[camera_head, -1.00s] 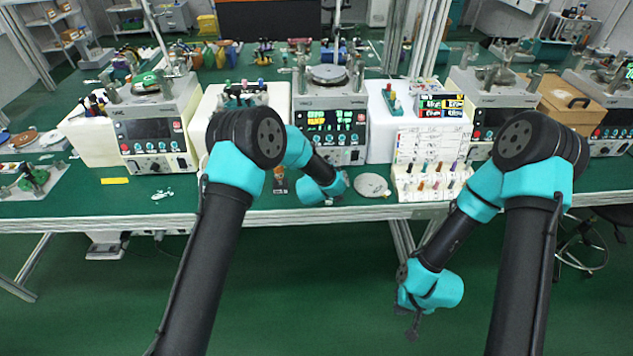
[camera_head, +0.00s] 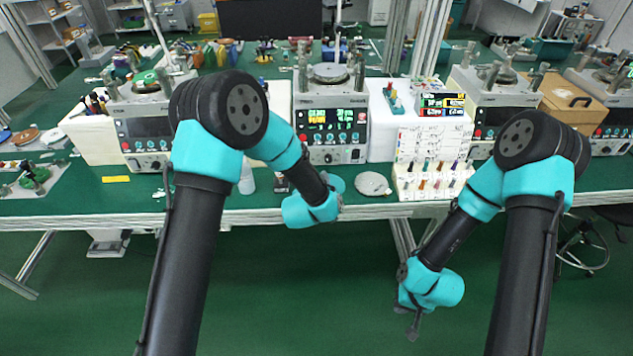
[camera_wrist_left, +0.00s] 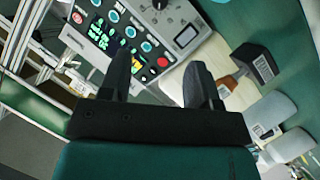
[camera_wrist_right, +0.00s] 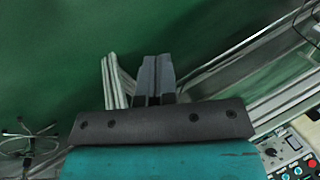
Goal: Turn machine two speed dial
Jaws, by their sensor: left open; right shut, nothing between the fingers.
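Machine two (camera_head: 330,125), the grey lapping machine in the middle of the bench, has a lit display and a row of knobs and buttons below it. In the left wrist view its control panel (camera_wrist_left: 125,28) is tilted, with a red button, blue-ringed buttons and a black knob (camera_wrist_left: 160,3) at the top edge. I cannot tell for sure which knob is the speed dial. My left gripper (camera_wrist_left: 160,62) is open and empty, in front of the panel and apart from the knob. In the head view its fingers are hard to make out. My right gripper (camera_head: 412,330) is shut and empty, low in front of the bench; it also shows in the right wrist view (camera_wrist_right: 156,68).
Other lapping machines stand left (camera_head: 150,125) and right (camera_head: 490,100). A white rack with colored pens (camera_head: 432,182) and a pale round disc (camera_head: 372,184) lie right of machine two. A dark-headed tool with a brown handle (camera_wrist_left: 255,65) lies near my left fingers.

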